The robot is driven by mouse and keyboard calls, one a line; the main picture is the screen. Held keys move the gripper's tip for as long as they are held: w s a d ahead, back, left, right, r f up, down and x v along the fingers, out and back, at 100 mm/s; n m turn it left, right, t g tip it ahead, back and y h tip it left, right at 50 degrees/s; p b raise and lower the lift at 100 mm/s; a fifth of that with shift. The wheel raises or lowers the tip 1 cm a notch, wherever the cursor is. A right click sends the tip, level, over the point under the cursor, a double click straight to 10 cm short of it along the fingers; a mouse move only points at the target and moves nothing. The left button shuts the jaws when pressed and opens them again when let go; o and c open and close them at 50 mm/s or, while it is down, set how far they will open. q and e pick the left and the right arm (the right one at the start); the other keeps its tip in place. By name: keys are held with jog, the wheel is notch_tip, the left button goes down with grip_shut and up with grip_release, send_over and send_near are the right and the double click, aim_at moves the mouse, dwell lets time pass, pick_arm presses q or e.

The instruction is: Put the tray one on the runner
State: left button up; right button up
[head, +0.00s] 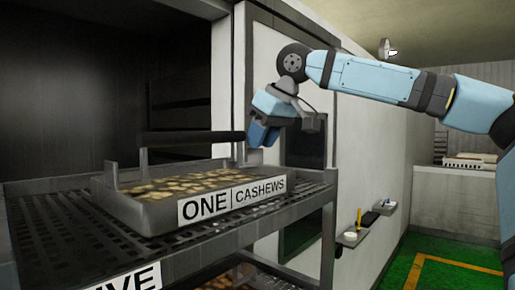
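The tray one (135,208) is a grey metal tray filled with cashews, with a white label reading "ONE | CASHEWS" on its front. It rests on the upper perforated shelf of a metal rack. A dark bar handle (190,138) stands above it on uprights. My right gripper (262,135), with blue fingers, points down at the right end of this handle. Whether its fingers are closed around the handle cannot be told. My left gripper is not in view. I cannot make out for sure which part is the runner.
The perforated shelf (60,225) has bare room left of the tray. Below it are another label ending in "VE" (135,280) and more trays. A dark opening (90,80) lies behind. A light wall with small ledges (352,237) stands right, beside green floor (440,262).

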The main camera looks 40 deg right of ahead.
jog(key=v, duration=0.9)
jog(key=shift+s+r+b, duration=0.15)
jog(key=shift+r+b, duration=0.1)
jog(key=shift+b, duration=0.1)
